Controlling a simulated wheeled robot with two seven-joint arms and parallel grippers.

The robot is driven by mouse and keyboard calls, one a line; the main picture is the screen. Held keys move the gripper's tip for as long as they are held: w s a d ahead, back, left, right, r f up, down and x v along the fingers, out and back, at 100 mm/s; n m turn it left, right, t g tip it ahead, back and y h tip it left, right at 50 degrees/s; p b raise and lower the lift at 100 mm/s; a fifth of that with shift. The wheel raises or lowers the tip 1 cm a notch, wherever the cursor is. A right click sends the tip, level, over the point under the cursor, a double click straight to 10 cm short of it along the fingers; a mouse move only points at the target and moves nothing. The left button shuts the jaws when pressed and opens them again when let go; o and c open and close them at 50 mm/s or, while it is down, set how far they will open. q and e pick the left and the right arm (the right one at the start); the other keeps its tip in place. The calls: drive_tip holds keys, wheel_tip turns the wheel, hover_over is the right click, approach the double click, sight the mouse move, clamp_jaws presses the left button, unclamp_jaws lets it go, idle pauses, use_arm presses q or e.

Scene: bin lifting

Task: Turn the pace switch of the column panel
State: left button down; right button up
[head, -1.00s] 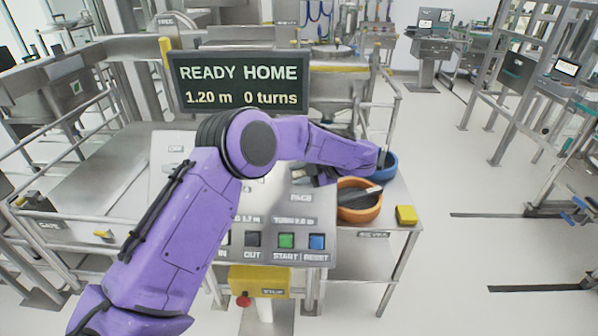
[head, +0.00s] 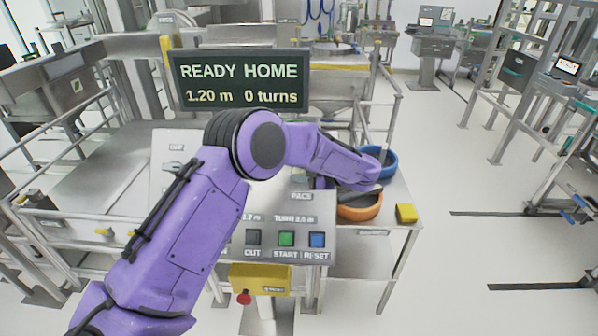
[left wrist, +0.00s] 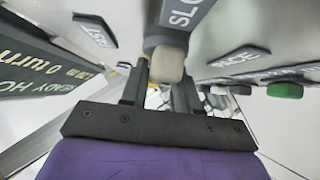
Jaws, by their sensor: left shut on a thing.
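The column panel (head: 325,232) is a grey sloped board with OUT, START and RESET buttons and a PACE label (head: 301,196). My left arm crosses in front of it, and my left gripper (left wrist: 163,80) is at its upper right part. In the left wrist view the gripper is shut on the pace switch (left wrist: 167,65), a short knob with a beige end, between its two dark fingers. The head view hides the fingertips and the switch behind my arm. My right gripper is not in view.
A display (head: 240,82) reads READY HOME, 1.20 m, 0 turns. An orange bowl (head: 360,212), a blue bowl (head: 388,160) and a yellow block (head: 406,213) stand on a side table close to my left wrist. A yellow box with a red button (head: 243,297) sits below the panel.

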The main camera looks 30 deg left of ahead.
use_arm(q)
drive_tip(key=c, duration=1.1)
unclamp_jaws()
drive_tip(key=shift+w+r, duration=0.1)
drive_tip(key=shift+o, duration=0.9)
drive_tip(key=shift+d, duration=0.1)
drive_tip(key=shift+w, duration=0.15)
drive_tip(key=shift+d+b, duration=0.35)
drive_tip(key=shift+d, duration=0.05)
drive_tip(key=b+v, duration=0.3)
drive_tip(key=v, duration=0.6)
drive_tip(key=shift+d, duration=0.35)
drive_tip(key=shift+r, duration=0.1)
